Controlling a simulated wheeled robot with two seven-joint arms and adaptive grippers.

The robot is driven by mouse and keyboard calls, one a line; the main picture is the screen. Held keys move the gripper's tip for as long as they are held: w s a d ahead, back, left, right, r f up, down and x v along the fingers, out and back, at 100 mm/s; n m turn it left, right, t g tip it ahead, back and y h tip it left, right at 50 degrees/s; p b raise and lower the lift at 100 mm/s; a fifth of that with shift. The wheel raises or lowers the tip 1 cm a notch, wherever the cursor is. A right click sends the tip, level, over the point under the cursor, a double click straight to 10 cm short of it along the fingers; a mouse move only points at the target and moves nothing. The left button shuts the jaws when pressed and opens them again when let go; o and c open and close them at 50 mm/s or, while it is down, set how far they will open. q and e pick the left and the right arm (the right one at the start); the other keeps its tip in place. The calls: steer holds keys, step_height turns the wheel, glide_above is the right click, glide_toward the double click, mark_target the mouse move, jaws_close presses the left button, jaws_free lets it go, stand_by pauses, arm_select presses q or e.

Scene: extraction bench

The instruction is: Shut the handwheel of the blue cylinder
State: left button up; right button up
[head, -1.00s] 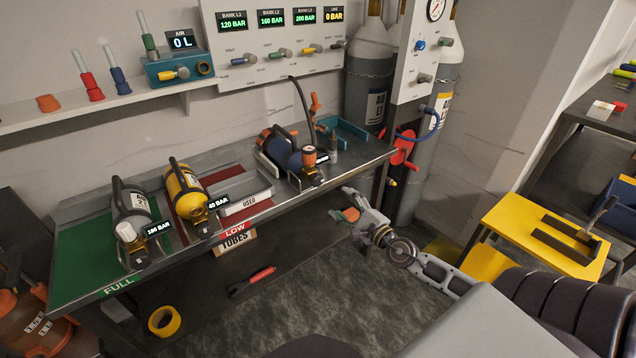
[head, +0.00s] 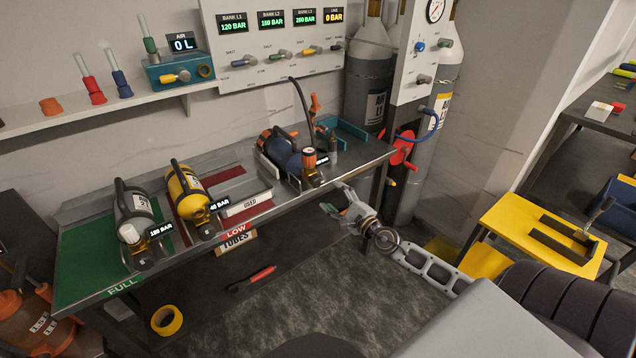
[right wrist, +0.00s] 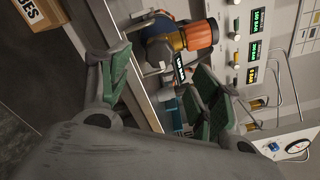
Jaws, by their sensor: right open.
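The blue cylinder (head: 285,152) lies in a holder at the right end of the bench. Its orange handwheel (head: 308,153) is at the near end, on a brass valve; in the right wrist view the orange handwheel (right wrist: 201,34) is at the top. My right gripper (head: 339,201) is open and empty, below and right of the handwheel, near the bench's front edge. In the right wrist view its green-padded fingers (right wrist: 158,88) are spread wide, with the handwheel beyond them and not touched. My left gripper is not in view.
A gauge panel (head: 270,45) is behind. A yellow stool (head: 525,225) stands right. The floor before the bench has free room.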

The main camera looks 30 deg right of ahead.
mark_target(318, 183)
steer(key=shift+w+a+p, duration=0.15)
steer(key=shift+w+p, duration=0.35)
steer(key=shift+w, duration=1.55)
steer(key=shift+w+a, duration=0.1)
steer(key=shift+w, duration=1.45)
steer(key=shift+w+p, duration=0.3)
steer(key=shift+w, duration=0.35)
steer(key=shift+w+a, duration=0.1)
steer(key=shift+w, duration=0.15)
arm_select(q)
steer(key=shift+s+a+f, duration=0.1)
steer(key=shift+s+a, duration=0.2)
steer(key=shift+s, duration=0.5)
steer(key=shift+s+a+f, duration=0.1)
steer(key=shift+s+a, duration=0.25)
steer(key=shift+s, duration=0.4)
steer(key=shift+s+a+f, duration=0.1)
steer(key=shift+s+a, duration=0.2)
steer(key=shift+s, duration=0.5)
